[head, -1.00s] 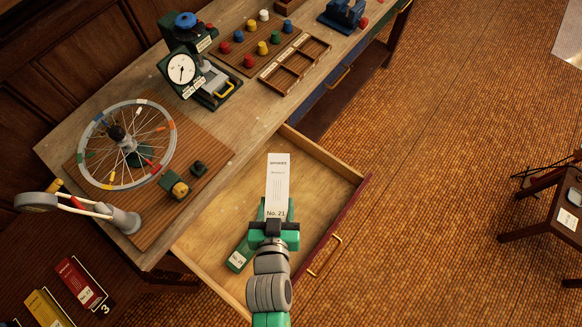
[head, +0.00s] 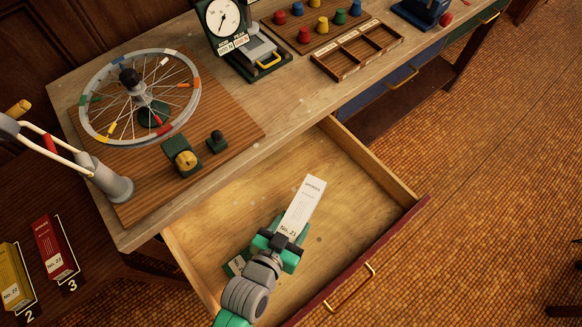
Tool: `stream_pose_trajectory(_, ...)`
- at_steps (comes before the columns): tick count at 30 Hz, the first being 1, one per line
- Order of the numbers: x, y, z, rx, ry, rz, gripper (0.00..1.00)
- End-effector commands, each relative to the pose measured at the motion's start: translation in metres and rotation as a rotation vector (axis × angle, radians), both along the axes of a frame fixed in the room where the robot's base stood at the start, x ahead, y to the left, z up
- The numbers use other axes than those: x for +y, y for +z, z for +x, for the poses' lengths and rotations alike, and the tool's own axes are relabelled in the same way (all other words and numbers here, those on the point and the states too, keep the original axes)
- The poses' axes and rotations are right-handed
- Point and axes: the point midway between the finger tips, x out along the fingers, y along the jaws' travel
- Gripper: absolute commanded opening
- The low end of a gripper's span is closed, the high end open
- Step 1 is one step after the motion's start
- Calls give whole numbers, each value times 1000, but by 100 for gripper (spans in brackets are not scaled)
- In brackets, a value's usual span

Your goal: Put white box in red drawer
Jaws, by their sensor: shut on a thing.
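The white box (head: 306,199), marked "No. 21", is over the open red drawer (head: 372,275). The drawer has a dark red front, a brass handle and a bare wooden inside. My gripper (head: 281,243) is shut on the near end of the white box, which points away from it towards the upper right. From this view I cannot tell whether the box touches the drawer floor. A green box (head: 234,265) lies in the drawer to the left of my gripper, partly hidden by my arm.
A wheel (head: 140,95) on a wooden board stands on the bench, left of the drawer. A dial gauge (head: 222,18) and a compartment tray (head: 357,50) stand behind it. Red (head: 55,248) and yellow (head: 15,280) boxes are at lower left. The drawer's right part is clear.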

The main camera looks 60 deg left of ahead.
Motion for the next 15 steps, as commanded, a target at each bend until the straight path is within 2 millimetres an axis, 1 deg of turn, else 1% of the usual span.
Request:
stream_pose_trajectory(1,0,-11,0,-1,0,0,20)
stream_pose_trajectory(2,0,-14,1,0,0,1,20)
stream_pose_trajectory(8,0,-19,1,-2,-1,2,20)
stream_pose_trajectory(14,0,-53,1,0,-1,0,20)
stream_pose_trajectory(15,0,-56,0,-1,-1,1,15)
